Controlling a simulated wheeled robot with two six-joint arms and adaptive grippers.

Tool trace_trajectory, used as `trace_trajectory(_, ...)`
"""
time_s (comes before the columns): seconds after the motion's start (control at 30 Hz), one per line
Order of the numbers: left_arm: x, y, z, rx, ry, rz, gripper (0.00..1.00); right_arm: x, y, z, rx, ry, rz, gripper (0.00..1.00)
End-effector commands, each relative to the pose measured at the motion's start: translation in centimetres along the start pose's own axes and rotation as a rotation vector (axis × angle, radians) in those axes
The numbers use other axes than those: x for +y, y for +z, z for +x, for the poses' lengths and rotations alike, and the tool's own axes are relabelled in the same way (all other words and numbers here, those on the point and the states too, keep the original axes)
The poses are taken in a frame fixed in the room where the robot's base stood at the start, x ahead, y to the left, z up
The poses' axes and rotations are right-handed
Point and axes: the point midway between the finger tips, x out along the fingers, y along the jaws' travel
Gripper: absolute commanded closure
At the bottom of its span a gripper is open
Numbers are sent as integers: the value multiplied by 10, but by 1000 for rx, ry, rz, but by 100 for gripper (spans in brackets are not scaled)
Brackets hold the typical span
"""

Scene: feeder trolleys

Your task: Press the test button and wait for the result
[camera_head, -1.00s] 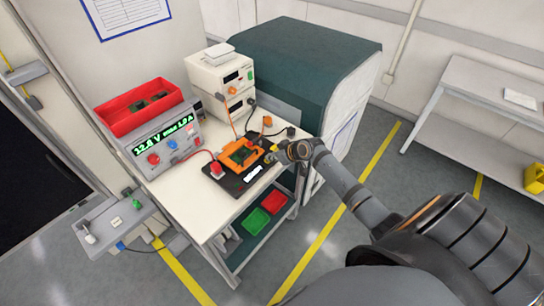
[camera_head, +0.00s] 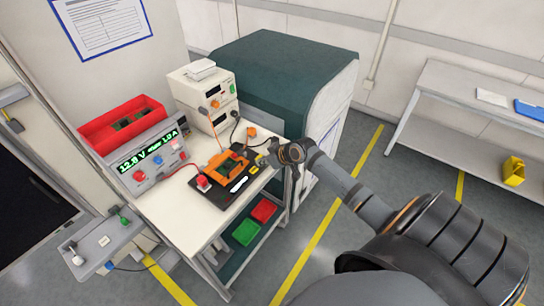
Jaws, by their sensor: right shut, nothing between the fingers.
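The test fixture is a black board (camera_head: 216,199) with an orange frame (camera_head: 226,169) that holds a green circuit board (camera_head: 232,164). A red button (camera_head: 203,183) stands at the board's left front corner, and a white strip (camera_head: 238,184) shows on its front. My right gripper (camera_head: 264,159) is shut and empty, over the right edge of the fixture and apart from the red button. Its fingertips are small, so contact with the fixture cannot be told. My left gripper is not in view.
Stacked instruments (camera_head: 187,90) and a dark green cabinet (camera_head: 277,66) stand behind. Cables cross the white tabletop. A bench (camera_head: 450,84) stands at right beyond open floor.

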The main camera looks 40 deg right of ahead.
Motion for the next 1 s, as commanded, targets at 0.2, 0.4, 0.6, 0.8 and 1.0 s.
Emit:
trace_trajectory(0.2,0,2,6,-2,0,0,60,0,0,-44,-2,1,-10,100)
trace_trajectory(0.4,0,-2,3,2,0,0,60,1,-2,-62,3,2,-4,100)
trace_trajectory(0.6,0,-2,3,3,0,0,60,0,-3,-66,6,-1,0,100)
trace_trajectory(0.8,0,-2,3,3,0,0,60,0,-3,-66,7,-1,-1,100)
trace_trajectory(1.0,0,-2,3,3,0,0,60,0,-3,-66,7,-1,-1,100)
